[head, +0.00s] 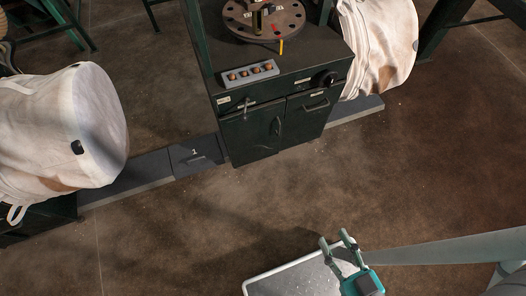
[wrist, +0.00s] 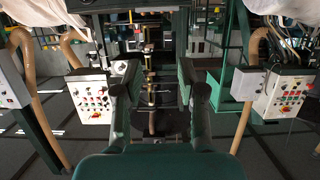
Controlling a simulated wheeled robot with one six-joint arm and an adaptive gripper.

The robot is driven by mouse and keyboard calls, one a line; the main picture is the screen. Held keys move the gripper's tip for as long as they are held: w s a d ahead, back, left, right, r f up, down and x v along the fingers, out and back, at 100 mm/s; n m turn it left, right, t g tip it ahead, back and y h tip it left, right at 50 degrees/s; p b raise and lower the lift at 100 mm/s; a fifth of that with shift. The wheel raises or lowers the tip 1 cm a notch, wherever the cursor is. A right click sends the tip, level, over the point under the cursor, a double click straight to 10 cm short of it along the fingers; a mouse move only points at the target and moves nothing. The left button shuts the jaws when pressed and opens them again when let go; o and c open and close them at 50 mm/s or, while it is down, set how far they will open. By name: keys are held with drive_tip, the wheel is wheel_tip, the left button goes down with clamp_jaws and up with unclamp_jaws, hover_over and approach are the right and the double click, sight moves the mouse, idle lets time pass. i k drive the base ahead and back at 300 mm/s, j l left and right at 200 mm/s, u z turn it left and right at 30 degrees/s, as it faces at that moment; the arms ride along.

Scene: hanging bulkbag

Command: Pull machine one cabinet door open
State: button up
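Machine one's dark green cabinet (head: 285,82) stands at the upper middle of the head view, beside a floor plate marked 1 (head: 194,152). Its front has a left door (head: 245,138) with a dark upright handle (head: 277,126) near its right edge. The right door (head: 304,122) has a level handle (head: 316,105) near its top. Both doors look shut. My gripper (head: 337,240) is low in the head view, in front of the cabinet and well apart from it. Its two fingers are spread and empty, as the wrist view (wrist: 160,95) also shows. I cannot make out the cabinet door in the wrist view.
White bulk bags (head: 85,125) (head: 378,45) flank the cabinet. The brown floor (head: 215,215) before the cabinet is clear. The wrist view shows control boxes (wrist: 92,98) (wrist: 288,95) and tan hoses (wrist: 243,125).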

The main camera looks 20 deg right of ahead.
sight(258, 139)
drive_tip(key=i+j, duration=0.7)
drive_tip(key=i+l+z, duration=0.05)
